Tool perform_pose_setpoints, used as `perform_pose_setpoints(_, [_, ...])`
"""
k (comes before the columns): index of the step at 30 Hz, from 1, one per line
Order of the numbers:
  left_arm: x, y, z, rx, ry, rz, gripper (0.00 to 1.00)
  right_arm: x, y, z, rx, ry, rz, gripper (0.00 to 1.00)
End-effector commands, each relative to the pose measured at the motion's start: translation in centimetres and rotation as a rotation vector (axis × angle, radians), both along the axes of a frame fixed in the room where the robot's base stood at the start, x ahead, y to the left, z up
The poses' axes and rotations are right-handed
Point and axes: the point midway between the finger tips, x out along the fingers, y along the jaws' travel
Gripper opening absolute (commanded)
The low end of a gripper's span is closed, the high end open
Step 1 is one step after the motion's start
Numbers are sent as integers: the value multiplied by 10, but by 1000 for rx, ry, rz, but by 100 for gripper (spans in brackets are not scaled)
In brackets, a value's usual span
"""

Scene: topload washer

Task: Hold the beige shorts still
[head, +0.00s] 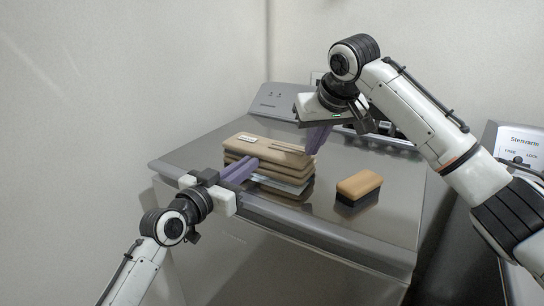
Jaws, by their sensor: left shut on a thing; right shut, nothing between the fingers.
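The beige shorts (276,152) lie folded in a layered stack on the washer's top (215,150), with a small white label on the upper face. My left gripper (252,164) reaches in from the front left, and its purple fingers are shut on the near left edge of the shorts. Its fingertips partly cover that edge. My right gripper (313,153) points down at the right end of the shorts, with its purple fingers shut and empty. I cannot tell whether they touch the cloth.
A small tan block (359,184) with a dark underside lies right of the stack. The washer's control panel (280,98) rises at the back. Another appliance with a control panel (518,142) stands at the right.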

Motion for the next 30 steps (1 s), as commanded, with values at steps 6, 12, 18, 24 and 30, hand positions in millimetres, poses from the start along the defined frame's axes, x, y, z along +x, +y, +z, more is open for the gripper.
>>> perform_pose_setpoints(6, [0,0,-3,2,4,-2,0,-2,-1,-9,-6,17,-2,0])
perform_pose_setpoints(12, [0,0,-3,3,4,-2,15,-2,-1,-9,-6,17,-2,0])
perform_pose_setpoints(18, [0,0,-2,2,2,-1,30,-2,-1,-8,-6,17,-2,0])
perform_pose_setpoints(24, [-1,1,-2,1,2,-1,30,-2,-1,-8,-6,17,-2,0])
perform_pose_setpoints(30, [-16,12,-2,1,1,-1,30,-2,-1,-8,-6,17,-2,0])
